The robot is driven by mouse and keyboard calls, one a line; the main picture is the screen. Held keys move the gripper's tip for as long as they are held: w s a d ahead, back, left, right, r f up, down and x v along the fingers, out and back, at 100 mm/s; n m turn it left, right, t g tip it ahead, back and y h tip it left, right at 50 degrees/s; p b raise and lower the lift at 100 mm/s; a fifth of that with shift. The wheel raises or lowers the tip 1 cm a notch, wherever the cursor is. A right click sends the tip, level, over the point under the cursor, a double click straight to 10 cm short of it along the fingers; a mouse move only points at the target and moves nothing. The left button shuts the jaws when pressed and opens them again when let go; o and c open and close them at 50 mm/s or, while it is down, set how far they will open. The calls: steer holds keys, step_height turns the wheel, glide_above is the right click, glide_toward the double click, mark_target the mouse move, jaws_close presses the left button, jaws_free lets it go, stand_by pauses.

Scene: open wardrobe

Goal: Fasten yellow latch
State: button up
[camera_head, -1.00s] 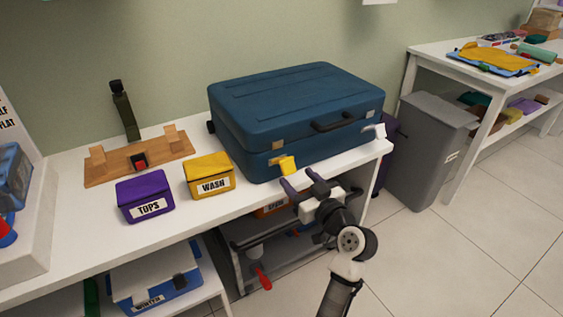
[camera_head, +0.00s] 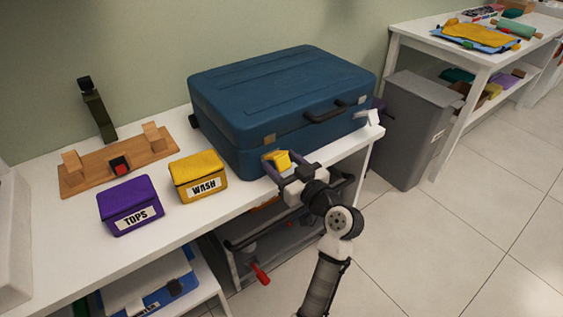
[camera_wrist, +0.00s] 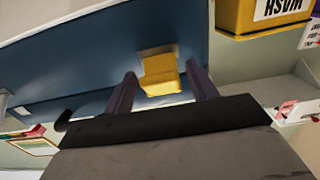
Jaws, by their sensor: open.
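The blue suitcase (camera_head: 285,100) stands shut on the white table. Its yellow latch (camera_head: 281,160) sticks out from the front face, near the left front corner. In the wrist view the yellow latch (camera_wrist: 161,76) hangs on a metal plate and lies between my two fingers. My gripper (camera_head: 283,168) is open, with a finger on either side of the latch. I cannot tell whether either finger touches it. A white latch (camera_head: 371,117) sticks out at the right end of the suitcase front. The black handle (camera_head: 325,112) lies between the two latches.
The yellow WASH box (camera_head: 198,177) and purple TOPS box (camera_head: 130,204) stand left of the suitcase. A wooden board (camera_head: 118,165) with a strap lies behind them. A grey bin (camera_head: 412,130) stands right of the table. Open floor lies at the front right.

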steer(key=c, duration=0.9)
steer(key=shift+o, duration=0.2)
